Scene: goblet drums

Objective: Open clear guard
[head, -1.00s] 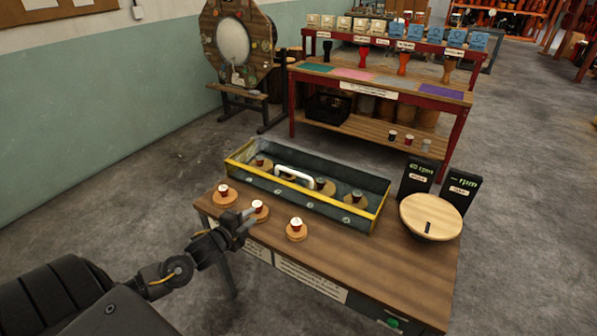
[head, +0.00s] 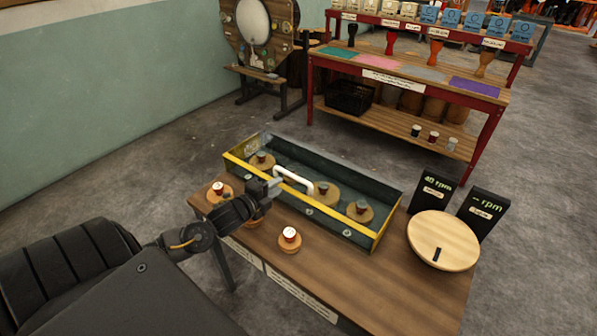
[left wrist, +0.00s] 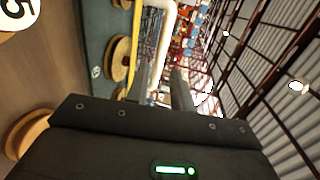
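The guard is a long dark box with a yellow front edge (head: 325,210), on the wooden table; its clear cover is hard to make out. A white curved handle (head: 291,177) stands up at its middle; it also shows in the left wrist view (left wrist: 163,38). My left gripper (head: 276,184) is just left of the handle, close to it. In the left wrist view its two fingers (left wrist: 162,88) are apart, with the handle's lower part seen beyond and between them. I cannot tell whether they touch it. My right gripper is not in view.
Inside the box are several wooden discs with small cups (head: 325,192). Before it stand cups on discs, one at the front (head: 290,238). A round wooden turntable (head: 443,240) and black rpm signs (head: 430,190) are at right. A red-framed bench (head: 410,85) stands behind.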

